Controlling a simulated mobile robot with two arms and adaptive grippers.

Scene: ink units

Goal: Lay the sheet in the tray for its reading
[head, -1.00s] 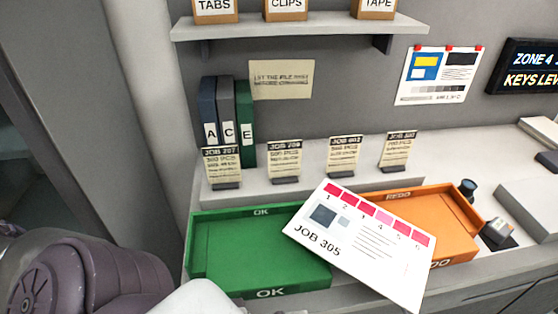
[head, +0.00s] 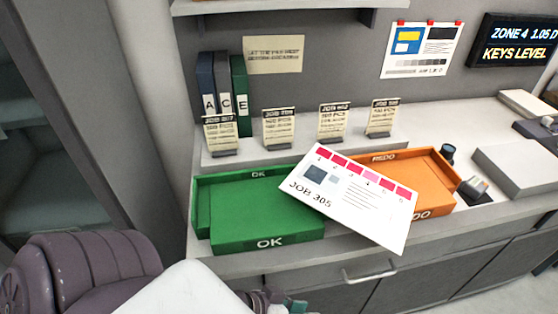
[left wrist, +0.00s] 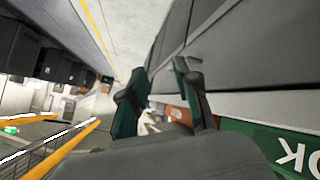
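A white sheet marked JOB 305 (head: 330,205), with a row of red and pink patches, is tilted across the gap between two trays in the head view. It overlaps the right part of the green OK tray (head: 268,242) and the front of the orange REDO tray (head: 440,172). I cannot tell whether it touches them. My left gripper (head: 285,302) is low at the bottom edge, in front of the counter, partly hidden by my arm. In the left wrist view its fingers (left wrist: 163,85) are apart, with no sheet between them; the green tray (left wrist: 262,145) is at right.
Several job cards (head: 279,128) stand on a ledge behind the trays, with binders (head: 222,90) at left. A small dark cylinder (head: 448,152) and a grey block (head: 518,167) are right of the orange tray. Drawers with a handle (head: 370,272) form the counter front.

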